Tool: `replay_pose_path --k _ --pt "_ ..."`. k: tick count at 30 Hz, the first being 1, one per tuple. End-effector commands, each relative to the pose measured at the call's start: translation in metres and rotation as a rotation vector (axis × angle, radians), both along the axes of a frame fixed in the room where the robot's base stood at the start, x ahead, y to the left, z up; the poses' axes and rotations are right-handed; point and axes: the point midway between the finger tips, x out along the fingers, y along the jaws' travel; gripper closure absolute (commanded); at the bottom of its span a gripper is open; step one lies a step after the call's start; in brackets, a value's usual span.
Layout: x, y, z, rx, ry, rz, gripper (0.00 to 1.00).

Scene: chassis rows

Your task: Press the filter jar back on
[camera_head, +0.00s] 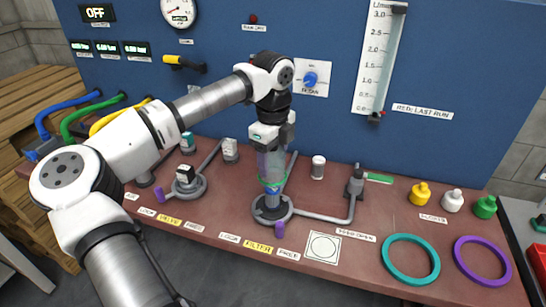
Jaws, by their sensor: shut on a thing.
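The filter jar (270,167) is a clear, see-through cylinder with a green band near its lower end. It hangs upright below my gripper (271,141), which is shut on its upper part. Directly under it stands the grey round filter base (272,208) with a blue part in its centre and a purple lever at its front. The jar's lower end overlaps the blue part in the picture, and I cannot tell whether they touch. A yellow "FILTER" label (258,247) lies in front of the base.
A grey pipe (325,218) runs right from the base to a valve with a green handle (379,178). Another base with a purple lever (187,186) stands left. A teal ring (411,259) and a purple ring (482,261) lie at the right. The blue panel rises behind.

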Motion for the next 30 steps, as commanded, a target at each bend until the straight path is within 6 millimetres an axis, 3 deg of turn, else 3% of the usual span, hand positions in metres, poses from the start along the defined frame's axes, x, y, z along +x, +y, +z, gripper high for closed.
replay_pose_path --k 14,30 --pt "0.000 0.000 0.000 0.000 0.000 0.000 0.66" --pt "0.000 0.000 -0.016 0.000 0.000 0.000 0.66"
